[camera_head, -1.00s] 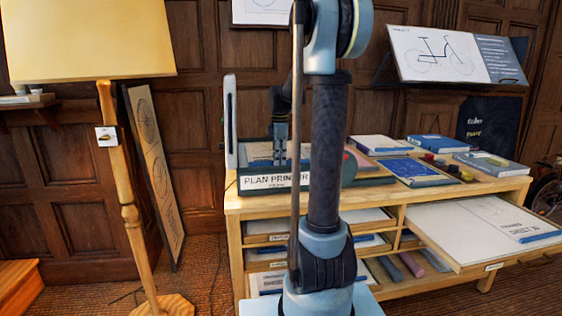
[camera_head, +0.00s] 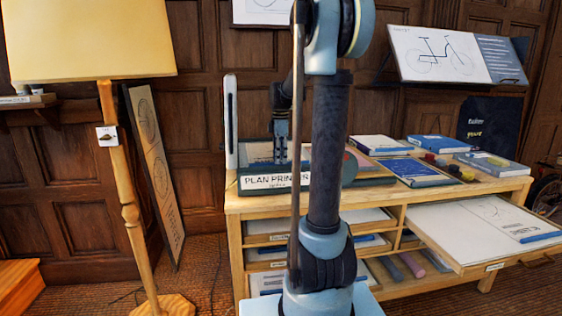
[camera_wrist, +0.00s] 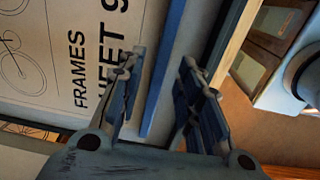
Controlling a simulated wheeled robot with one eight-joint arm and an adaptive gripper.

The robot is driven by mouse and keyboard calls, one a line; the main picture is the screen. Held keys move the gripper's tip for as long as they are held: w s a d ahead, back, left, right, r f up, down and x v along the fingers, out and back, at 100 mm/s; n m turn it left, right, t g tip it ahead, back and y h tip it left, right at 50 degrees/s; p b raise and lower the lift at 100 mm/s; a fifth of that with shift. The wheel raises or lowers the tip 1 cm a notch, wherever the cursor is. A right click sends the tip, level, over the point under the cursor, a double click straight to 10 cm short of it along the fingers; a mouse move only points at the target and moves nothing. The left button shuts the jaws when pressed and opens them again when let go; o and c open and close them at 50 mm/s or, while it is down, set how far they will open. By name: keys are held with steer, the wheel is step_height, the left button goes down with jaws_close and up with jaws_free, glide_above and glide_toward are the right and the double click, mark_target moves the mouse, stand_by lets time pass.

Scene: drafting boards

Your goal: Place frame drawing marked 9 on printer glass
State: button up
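In the head view my gripper (camera_head: 280,150) is low over the plan printer (camera_head: 262,183), whose lid (camera_head: 230,122) stands upright at left. The sheet appears to lie on the printer, but its exact seating on the glass is unclear.
The printer sits at the left end of a wooden cabinet (camera_head: 236,207). Books (camera_head: 376,145) and a blue board (camera_head: 416,172) lie to its right. A drawer (camera_head: 450,225) with another drawing stands pulled out at right. A lamp (camera_head: 128,200) stands at left.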

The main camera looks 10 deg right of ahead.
step_height(320, 180, up, 10)
steer(key=s+f+m+t, duration=0.1)
steer(key=s+f+m, duration=0.35)
steer(key=s, duration=0.55)
steer(key=s+f+m, duration=0.4)
steer(key=s+m, duration=0.1)
steer(key=s, duration=0.5)
steer(key=s+f+m+t, duration=0.1)
steer(key=s+f+m, duration=0.7)
steer(key=s+f, duration=0.6)
steer(key=shift+d+f, duration=0.3)
steer(key=shift+f, duration=0.6)
steer(key=shift+w+f, duration=0.2)
steer(key=shift+w, duration=0.25)
steer(key=shift+d, duration=0.1)
